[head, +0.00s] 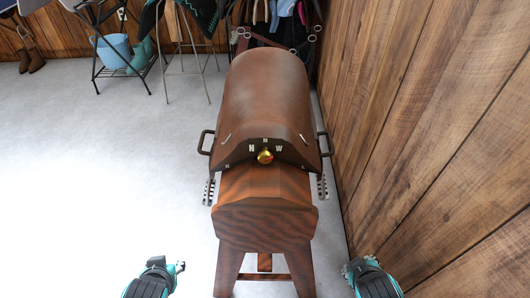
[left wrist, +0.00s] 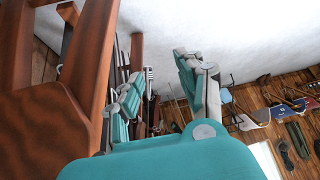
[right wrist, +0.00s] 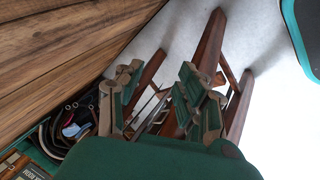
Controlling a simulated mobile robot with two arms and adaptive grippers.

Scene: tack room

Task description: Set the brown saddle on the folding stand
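The brown saddle (head: 265,90) lies over a wooden saddle horse (head: 265,222) in the middle of the head view. It has a dark handle on each side and a gold knob at its near end. A thin-legged stand (head: 193,62), possibly the folding stand, is at the back left with dark green-edged cloth at its top. My left gripper (head: 167,265) is open and empty, low to the left of the horse; its spread fingers show in the left wrist view (left wrist: 157,85). My right gripper (head: 357,268) is open and empty, low to the right; its fingers also show apart (right wrist: 157,95).
A wooden plank wall (head: 430,130) runs close along the right side. A black rack (head: 106,72) with a blue bucket (head: 112,50) and teal boots stands back left. Hanging tack and clothes are behind the saddle. The pale floor (head: 90,170) at left is clear.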

